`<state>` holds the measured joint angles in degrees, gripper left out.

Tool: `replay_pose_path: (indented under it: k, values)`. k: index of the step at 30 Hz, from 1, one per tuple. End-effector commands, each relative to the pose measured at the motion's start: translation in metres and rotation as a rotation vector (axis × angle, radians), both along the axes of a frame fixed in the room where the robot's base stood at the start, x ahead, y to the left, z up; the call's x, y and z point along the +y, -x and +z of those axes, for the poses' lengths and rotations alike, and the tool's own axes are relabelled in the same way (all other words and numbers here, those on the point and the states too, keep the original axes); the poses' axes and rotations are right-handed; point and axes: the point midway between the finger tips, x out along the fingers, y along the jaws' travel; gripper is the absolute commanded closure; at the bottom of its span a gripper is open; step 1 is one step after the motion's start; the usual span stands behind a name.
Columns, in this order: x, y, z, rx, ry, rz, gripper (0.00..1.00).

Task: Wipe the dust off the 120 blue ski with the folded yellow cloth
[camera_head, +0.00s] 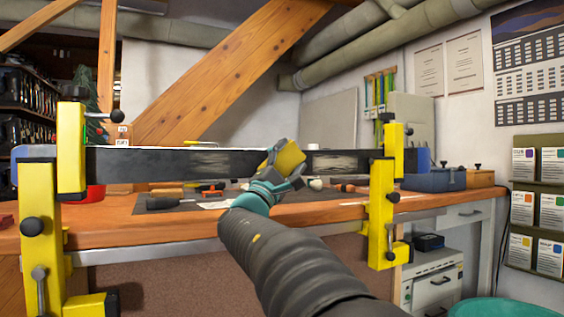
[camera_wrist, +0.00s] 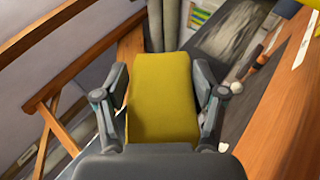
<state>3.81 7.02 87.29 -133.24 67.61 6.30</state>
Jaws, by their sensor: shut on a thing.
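The ski (camera_head: 130,164) is clamped on edge across the bench in yellow vises, its long dark face toward me, with blue showing at the ends. Pale dusty patches (camera_head: 209,161) show left of my gripper and another (camera_head: 332,163) to its right. My gripper (camera_head: 278,168) is shut on the folded yellow cloth (camera_head: 290,157), in front of the ski right of its middle. In the wrist view the cloth (camera_wrist: 162,95) sits between both fingers, and the dark ski face with a grey patch (camera_wrist: 236,32) is to the right. I cannot tell whether cloth and ski touch.
A left yellow vise (camera_head: 40,210) and a right yellow vise (camera_head: 381,205) stand at the front of the wooden bench (camera_head: 130,230). Tools lie behind on a dark mat (camera_head: 180,205). A blue box (camera_head: 433,181) stands right. A green bin (camera_head: 510,309) is at the lower right.

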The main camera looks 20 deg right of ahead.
Motion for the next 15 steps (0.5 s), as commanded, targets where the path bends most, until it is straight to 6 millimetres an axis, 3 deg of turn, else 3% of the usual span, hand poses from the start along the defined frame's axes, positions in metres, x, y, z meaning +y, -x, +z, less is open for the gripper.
replay_pose_path:
  k: [15]
  values:
    - [-0.026, 0.000, -0.002, 0.001, -0.002, 0.000, 0.59]
